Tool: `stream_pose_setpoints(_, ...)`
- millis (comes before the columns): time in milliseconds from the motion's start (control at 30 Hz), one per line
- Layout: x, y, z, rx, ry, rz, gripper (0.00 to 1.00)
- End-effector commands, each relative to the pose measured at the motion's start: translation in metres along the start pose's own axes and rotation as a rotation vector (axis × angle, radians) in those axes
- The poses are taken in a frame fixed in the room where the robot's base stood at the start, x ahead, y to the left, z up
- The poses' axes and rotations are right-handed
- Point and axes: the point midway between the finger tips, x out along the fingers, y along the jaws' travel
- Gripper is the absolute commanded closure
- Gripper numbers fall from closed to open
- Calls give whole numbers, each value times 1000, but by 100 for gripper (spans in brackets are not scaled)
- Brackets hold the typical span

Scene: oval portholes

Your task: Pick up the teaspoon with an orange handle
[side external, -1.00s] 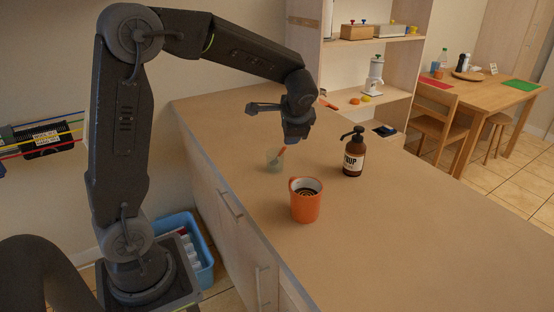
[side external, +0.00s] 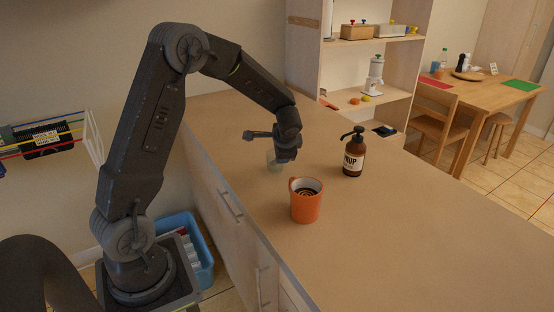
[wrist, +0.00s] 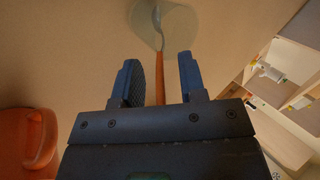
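The teaspoon's orange handle (wrist: 160,72) shows in the wrist view between the two fingers of my gripper (wrist: 160,80), with a gap on each side. Its metal end (wrist: 157,25) rests in a clear glass (wrist: 178,25). In the side view the glass (side external: 274,161) stands on the counter, partly hidden by my gripper (side external: 284,157). The spoon is hidden there behind the gripper. My gripper is open, with its fingers on either side of the handle.
An orange mug (side external: 305,205) with dark liquid stands in front of the glass; it also shows in the wrist view (wrist: 28,140). A brown syrup pump bottle (side external: 353,158) stands to the right. The counter (side external: 400,230) is clear at the right.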

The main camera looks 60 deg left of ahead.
Motion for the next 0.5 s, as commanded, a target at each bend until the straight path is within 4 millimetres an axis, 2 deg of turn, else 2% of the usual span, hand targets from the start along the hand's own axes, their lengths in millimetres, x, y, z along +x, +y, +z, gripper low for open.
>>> stream_pose_setpoints(267, 3, 0, 0, -1, 1, 0, 62)
stream_pose_setpoints(500, 3, 0, 0, 0, 1, 0, 85)
